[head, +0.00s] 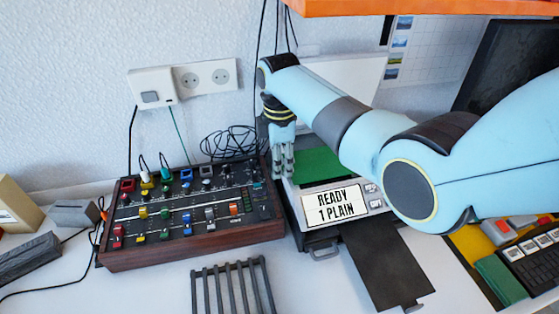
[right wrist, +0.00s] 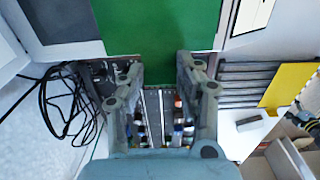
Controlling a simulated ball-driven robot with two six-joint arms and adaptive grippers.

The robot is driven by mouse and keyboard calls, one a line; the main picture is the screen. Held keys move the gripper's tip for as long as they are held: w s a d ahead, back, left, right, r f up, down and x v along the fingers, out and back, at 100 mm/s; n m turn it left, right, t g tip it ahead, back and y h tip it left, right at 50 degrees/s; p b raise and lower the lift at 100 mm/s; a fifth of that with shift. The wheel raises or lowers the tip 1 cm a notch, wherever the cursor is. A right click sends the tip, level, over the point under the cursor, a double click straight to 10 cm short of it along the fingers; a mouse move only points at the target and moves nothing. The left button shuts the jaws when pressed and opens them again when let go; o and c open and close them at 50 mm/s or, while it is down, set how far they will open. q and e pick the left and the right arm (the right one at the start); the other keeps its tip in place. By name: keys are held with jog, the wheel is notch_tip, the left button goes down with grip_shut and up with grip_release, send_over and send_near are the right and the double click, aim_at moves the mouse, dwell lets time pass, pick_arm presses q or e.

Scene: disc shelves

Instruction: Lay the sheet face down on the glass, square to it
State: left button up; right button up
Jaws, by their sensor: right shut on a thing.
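The green sheet (head: 320,165) is at the printer-scanner's top, behind its display; it fills the top middle of the right wrist view (right wrist: 155,25). It shows plain green, with no print visible. My right gripper (head: 283,168) points down at the sheet's left edge and is shut on the sheet; its fingers show at the near edge in the right wrist view (right wrist: 157,72). The scanner (head: 293,200) has a display (head: 336,205) reading "READY 1 PLAIN". The glass is not clearly seen in the head view; my arm and the sheet cover that area. My left gripper is out of view.
A mixer panel (head: 190,255) with coloured knobs stands left of the scanner, close to my right gripper. A dark tray (head: 385,265) juts from the scanner's front. A grey rack (head: 235,285) lies in front. Loose black cables (head: 235,143) lie behind the mixer.

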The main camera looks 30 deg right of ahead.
jog(key=shift+f, duration=0.5)
jog(key=o, duration=0.8)
notch_tip(320, 180, up, 8)
jog(key=shift+f, duration=0.25)
